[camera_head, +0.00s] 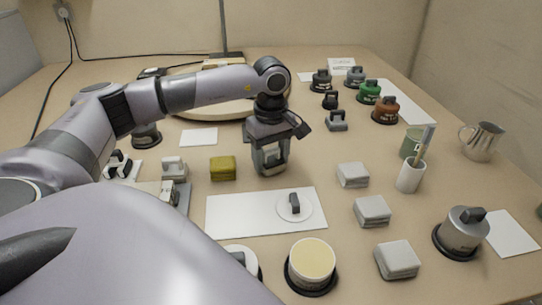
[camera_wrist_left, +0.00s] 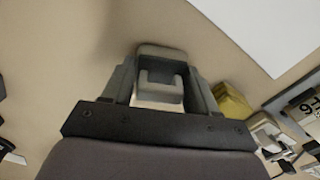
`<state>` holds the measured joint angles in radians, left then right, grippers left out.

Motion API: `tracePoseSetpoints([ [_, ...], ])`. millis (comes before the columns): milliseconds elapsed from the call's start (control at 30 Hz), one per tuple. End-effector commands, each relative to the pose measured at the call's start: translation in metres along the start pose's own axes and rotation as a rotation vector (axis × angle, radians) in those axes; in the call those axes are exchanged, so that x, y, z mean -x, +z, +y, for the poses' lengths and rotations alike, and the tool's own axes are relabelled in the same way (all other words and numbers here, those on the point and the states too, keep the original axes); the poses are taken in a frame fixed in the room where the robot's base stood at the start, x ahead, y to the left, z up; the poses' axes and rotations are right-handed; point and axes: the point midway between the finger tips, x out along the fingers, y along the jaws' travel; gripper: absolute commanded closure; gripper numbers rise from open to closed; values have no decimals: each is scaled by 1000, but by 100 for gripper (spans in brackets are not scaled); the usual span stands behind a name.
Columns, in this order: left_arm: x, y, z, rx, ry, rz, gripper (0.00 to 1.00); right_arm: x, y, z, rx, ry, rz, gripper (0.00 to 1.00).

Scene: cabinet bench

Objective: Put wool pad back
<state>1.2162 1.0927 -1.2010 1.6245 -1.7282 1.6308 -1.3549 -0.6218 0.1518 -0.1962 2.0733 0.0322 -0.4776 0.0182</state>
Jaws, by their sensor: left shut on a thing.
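My left gripper (camera_head: 270,166) is above the middle of the bench, behind the white sheet, pointing down. It is shut on a grey block with a raised grip, which looks like the wool pad (camera_wrist_left: 161,54); the pad sits between both fingers in the left wrist view. In the head view the fingers hide most of it, and I cannot tell whether it touches the bench. A similar light grey block with a grip (camera_head: 174,168) stands to the left, beyond a yellow block (camera_head: 222,168). My right gripper is not in view.
The white sheet (camera_head: 240,214) bears a round white disc with a dark grip (camera_head: 295,206). Several pale grey blocks (camera_head: 372,211) stand to the right. A white cup with brushes (camera_head: 410,177) and a metal pitcher (camera_head: 481,142) are farther right. A round board (camera_head: 225,110) lies behind the gripper.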

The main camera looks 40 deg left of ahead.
Motion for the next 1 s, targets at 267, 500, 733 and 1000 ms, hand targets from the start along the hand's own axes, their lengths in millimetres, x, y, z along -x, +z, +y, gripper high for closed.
tracePoseSetpoints([
  [267, -2, 0, 0, 0, 0, 0, 16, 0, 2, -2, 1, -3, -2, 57],
  [500, 2, 0, 0, 0, 0, 0, 16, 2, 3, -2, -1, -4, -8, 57],
  [733, 40, 0, 1, 0, 4, -1, 16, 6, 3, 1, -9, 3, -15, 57],
  [1000, 97, 0, 1, 0, 3, -1, 16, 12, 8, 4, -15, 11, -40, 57],
])
